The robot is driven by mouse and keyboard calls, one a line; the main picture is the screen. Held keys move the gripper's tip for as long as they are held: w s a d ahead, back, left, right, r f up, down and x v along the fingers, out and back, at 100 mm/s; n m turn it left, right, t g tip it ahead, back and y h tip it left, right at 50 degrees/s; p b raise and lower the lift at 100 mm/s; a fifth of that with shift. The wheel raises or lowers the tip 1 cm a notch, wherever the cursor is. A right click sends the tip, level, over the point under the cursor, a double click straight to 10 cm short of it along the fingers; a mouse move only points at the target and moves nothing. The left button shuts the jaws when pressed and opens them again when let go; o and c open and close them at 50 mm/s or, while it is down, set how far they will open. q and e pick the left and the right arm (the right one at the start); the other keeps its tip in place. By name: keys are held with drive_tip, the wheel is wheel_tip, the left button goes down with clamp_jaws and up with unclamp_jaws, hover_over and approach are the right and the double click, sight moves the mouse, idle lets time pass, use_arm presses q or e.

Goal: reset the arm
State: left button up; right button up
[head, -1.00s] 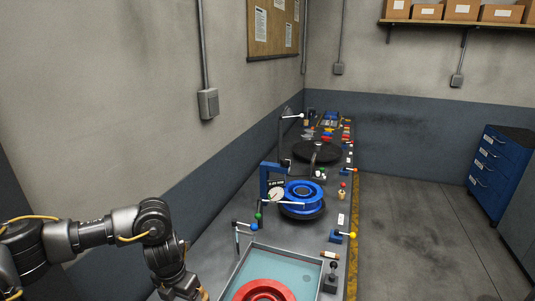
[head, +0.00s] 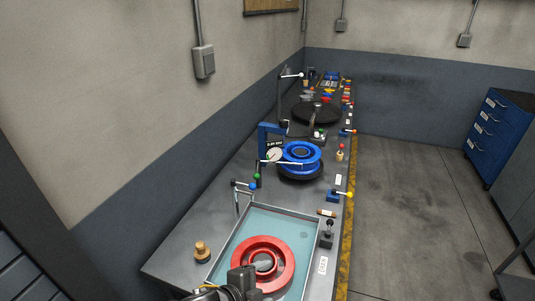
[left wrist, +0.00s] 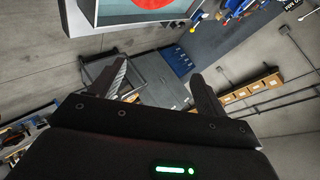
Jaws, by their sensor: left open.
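My left arm shows at the bottom edge of the head view, and its dark end (head: 240,283) overlaps the near part of the water tray. In the left wrist view my left gripper (left wrist: 160,72) is open, with its two dark fingers wide apart and nothing between them. The wrist is tilted, with the room, floor and shelf seen at a slant. Most of the left arm is out of frame. My right arm and gripper are not in view.
A tray (head: 222,258) of bluish water holds a red ring (head: 285,277). A brass-coloured knob (head: 202,251) stands left of it. Beyond are a blue wheel (head: 300,157) and a black disc (head: 316,113) on the grey bench. A blue cabinet (head: 490,130) stands right. The floor between is clear.

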use_arm(q)
drive_tip(key=s+a+f+n+g+y, duration=0.2)
drive_tip(key=s+a+f+n+y, duration=0.25)
drive_tip(key=s+a+n, duration=0.6)
drive_tip(key=s+a+f+n+g+y, duration=0.25)
drive_tip(key=s+a+f+n, duration=0.4)
drive_tip(key=a, duration=0.65)
wheel_tip(320, 180, down, 30)
drive_tip(key=s+n+g+b, duration=0.1)
drive_tip(key=s+b, duration=0.1)
drive_tip(key=b, duration=0.6)
drive_tip(key=s+a+f+b, duration=0.1)
drive_tip(key=s+f+b, duration=0.2)
drive_tip(key=s+f, duration=0.5)
drive_tip(key=s+a+f+g+b, duration=0.1)
drive_tip(key=s+a+f+b, duration=0.1)
drive_tip(key=s+f, duration=0.7)
wheel_tip(320, 180, down, 8)
drive_tip(key=shift+s+r+y+b, duration=0.25)
drive_tip(key=shift+y+b, duration=0.15)
drive_tip(key=shift+b, duration=0.25)
